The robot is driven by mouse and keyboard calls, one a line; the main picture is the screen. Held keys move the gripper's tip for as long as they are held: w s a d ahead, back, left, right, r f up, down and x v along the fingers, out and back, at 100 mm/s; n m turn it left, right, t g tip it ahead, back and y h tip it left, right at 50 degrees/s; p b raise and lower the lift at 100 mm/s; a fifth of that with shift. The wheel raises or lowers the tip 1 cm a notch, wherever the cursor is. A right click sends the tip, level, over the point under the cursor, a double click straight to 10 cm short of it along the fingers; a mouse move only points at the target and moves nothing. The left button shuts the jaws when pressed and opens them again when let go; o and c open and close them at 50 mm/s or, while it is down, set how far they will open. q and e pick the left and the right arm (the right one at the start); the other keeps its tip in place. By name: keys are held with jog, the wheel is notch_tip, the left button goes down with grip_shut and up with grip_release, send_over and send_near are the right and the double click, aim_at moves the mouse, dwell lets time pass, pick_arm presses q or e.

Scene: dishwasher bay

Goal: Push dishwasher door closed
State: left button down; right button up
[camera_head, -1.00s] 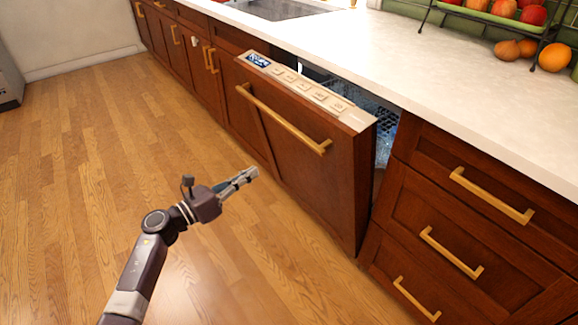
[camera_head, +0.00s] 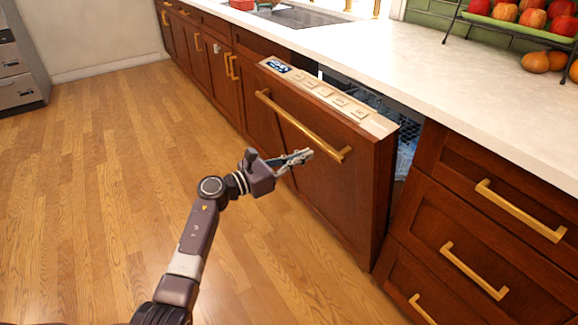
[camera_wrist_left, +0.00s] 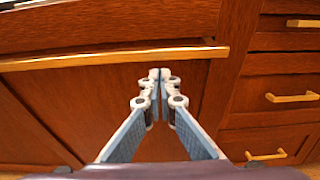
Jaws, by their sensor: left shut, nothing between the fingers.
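The dishwasher door (camera_head: 335,184) is a dark wood panel with a long gold handle (camera_head: 302,126) and a pale control strip on its top edge. It is tilted partly open, with a gap at the top showing the rack (camera_head: 405,132) inside. My left gripper (camera_head: 308,154) is shut and empty, in front of the door just below the handle. In the left wrist view the shut fingertips (camera_wrist_left: 160,74) point at the door panel (camera_wrist_left: 70,110), under the handle (camera_wrist_left: 110,60). I cannot tell whether they touch it. My right gripper is not in view.
Drawers with gold handles (camera_head: 474,270) stand right of the door. Cabinets (camera_head: 205,60) run to the left. The white counter (camera_head: 420,70) above holds a sink (camera_head: 300,17) and a fruit rack. The wooden floor (camera_head: 110,180) is clear.

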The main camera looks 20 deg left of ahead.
pick_arm(q)
jog(key=shift+w+d+r, duration=0.45)
jog(key=shift+r, duration=0.25)
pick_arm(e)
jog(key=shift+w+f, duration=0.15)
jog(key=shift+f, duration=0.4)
